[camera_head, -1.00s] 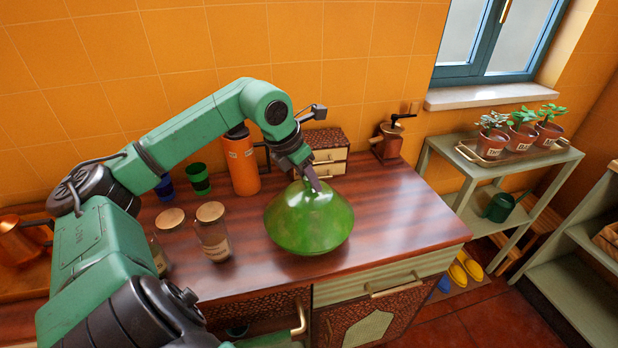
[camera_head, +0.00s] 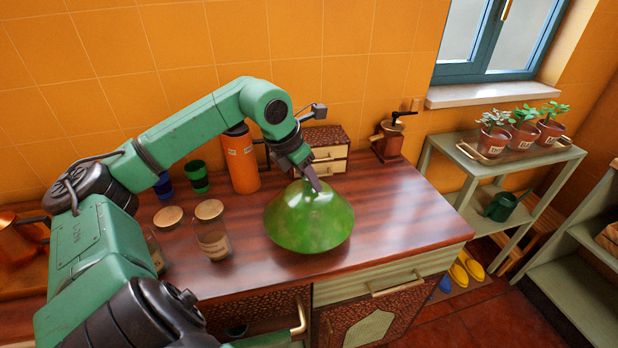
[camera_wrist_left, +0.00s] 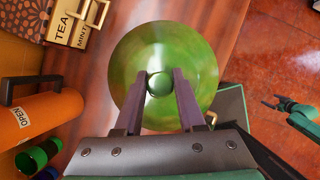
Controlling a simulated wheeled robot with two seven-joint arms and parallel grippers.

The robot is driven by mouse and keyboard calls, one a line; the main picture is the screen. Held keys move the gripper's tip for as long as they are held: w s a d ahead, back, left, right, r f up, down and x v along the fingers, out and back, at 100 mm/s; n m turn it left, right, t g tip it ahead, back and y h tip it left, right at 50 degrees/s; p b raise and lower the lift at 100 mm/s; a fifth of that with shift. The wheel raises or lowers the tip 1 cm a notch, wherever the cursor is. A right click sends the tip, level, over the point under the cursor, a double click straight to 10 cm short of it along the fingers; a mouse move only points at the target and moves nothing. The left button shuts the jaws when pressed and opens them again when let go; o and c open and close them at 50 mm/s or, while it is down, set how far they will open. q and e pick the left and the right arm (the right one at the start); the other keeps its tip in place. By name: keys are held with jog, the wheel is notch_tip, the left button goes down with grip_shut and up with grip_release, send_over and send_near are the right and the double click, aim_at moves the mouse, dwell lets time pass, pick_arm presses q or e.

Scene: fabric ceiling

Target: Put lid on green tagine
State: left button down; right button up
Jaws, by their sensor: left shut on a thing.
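The green, glossy cone-shaped tagine lid (camera_head: 310,222) is at the middle of the wooden counter in the head view. In the left wrist view the lid (camera_wrist_left: 190,60) is seen from above as a round disc with a knob at its centre. My left gripper (camera_head: 315,186) points down at the lid's top; in the wrist view its fingers (camera_wrist_left: 160,84) are shut around the knob. The lid hides whatever is beneath it, so I cannot tell whether it rests on the tagine base. My right gripper (camera_wrist_left: 274,104) shows small at the wrist view's right, its fingers apart and empty.
Two glass jars, one (camera_head: 212,238) plainly visible, stand left of the lid. An orange flask (camera_head: 241,162), green cup (camera_head: 198,178) and small drawer box (camera_head: 328,140) stand behind. A grinder (camera_head: 388,140) is at the back right. The counter's right part is clear.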

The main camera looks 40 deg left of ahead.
pick_arm(q)
jog(key=shift+r, duration=0.1)
jog(key=shift+c, duration=2.1)
grip_release()
jog(key=o, duration=0.4)
notch_tip(320, 180, up, 7)
jog(key=p, duration=0.6)
jog(key=shift+p, duration=0.35)
